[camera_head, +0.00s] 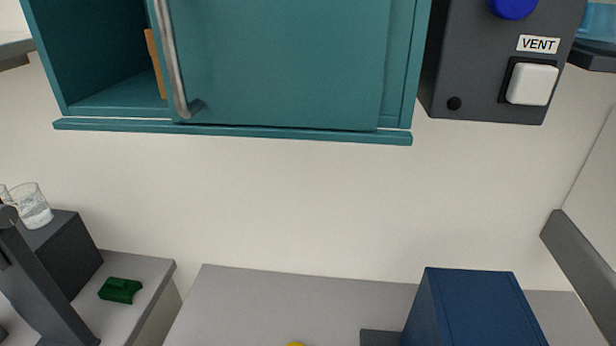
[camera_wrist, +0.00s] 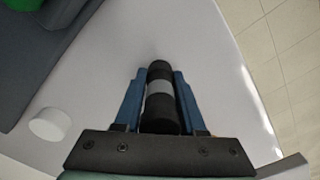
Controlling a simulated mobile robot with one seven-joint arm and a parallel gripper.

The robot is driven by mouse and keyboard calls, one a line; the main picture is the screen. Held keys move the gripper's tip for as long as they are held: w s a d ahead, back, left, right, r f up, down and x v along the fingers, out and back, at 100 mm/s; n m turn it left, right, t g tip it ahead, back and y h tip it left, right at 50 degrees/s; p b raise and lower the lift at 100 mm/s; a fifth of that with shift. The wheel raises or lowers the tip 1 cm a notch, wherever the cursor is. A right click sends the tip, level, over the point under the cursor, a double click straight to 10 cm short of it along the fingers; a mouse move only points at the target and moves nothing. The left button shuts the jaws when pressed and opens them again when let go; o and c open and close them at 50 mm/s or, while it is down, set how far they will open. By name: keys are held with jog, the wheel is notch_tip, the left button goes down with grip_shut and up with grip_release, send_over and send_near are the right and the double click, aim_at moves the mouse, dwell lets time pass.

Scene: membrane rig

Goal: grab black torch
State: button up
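The black torch (camera_wrist: 160,112) shows in the wrist view, a dark cylinder with a grey band around its middle. It lies lengthwise between the two blue fingers of my gripper (camera_wrist: 160,76). The fingers are close against both its sides, with no clear gap at the tips, so my gripper appears shut on it. Its near end is by the dark palm bar. Whether it touches the pale surface behind it cannot be told. Neither the torch nor my gripper shows in the head view.
In the wrist view a white round object (camera_wrist: 50,124) stands at left and tiled floor (camera_wrist: 285,50) lies beyond the edge. The head view shows a teal cabinet (camera_head: 285,60), a dark vent panel (camera_head: 480,60), a blue box (camera_head: 470,310) and a green block (camera_head: 120,290).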

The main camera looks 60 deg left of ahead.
grip_shut()
jog(key=shift+r, duration=0.1)
